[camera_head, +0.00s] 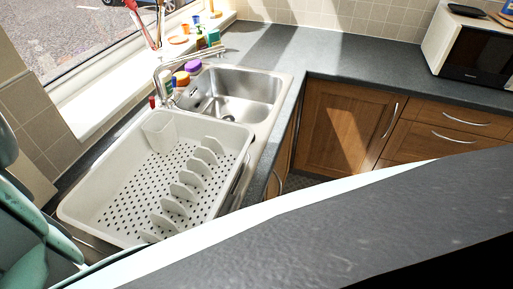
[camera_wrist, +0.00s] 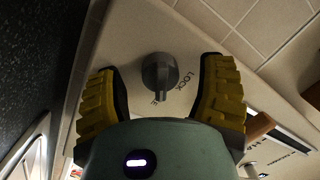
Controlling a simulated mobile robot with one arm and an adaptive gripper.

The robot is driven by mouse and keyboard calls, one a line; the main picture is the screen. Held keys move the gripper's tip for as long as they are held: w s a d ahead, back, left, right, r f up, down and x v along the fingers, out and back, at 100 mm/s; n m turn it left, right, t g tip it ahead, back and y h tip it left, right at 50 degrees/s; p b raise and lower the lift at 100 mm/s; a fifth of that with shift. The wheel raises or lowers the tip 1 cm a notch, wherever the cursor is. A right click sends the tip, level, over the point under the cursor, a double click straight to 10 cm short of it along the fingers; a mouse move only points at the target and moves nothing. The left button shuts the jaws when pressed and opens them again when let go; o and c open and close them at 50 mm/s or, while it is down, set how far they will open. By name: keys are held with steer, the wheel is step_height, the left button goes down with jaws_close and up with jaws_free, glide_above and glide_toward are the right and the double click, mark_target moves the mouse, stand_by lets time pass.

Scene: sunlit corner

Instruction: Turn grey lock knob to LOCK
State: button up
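The grey lock knob (camera_wrist: 159,77) sits on a pale beige panel (camera_wrist: 136,38) in the wrist view. It is round with a raised grip bar. The word LOCK is printed on the panel to the right of the knob, and part of another label shows just below it. My gripper (camera_wrist: 160,82) is open, with one yellow ribbed finger on each side of the knob and a gap to it on both sides. How near the fingertips are in depth I cannot tell. The knob does not show in the head view.
A dark speckled surface (camera_wrist: 38,60) runs along the left of the wrist view, and tiled wall (camera_wrist: 270,30) is at upper right. The head view shows a white dish rack (camera_head: 95,205), a steel sink (camera_head: 240,95), wooden cupboards (camera_head: 340,125) and a microwave (camera_head: 470,50).

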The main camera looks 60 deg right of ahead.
jaws_close()
stand_by(0.4)
steer(key=shift+f+n+b, duration=0.1)
steer(key=shift+n+b, duration=0.3)
steer(key=shift+b, duration=0.05)
steer(key=n+b, duration=0.3)
steer(key=n, duration=0.1)
steer(key=shift+f+n+h+b, duration=0.15)
steer(key=shift+n+h+b, duration=0.15)
steer(key=shift+n+b, duration=0.1)
steer(key=n+b, duration=0.2)
steer(key=n, duration=0.1)
steer(key=shift+n+g+h+b, duration=0.3)
steer(key=shift+n+b, duration=0.9)
steer(key=shift+n, duration=0.2)
steer(key=shift+r, duration=0.2)
jaws_free()
steer(key=shift+r, duration=0.1)
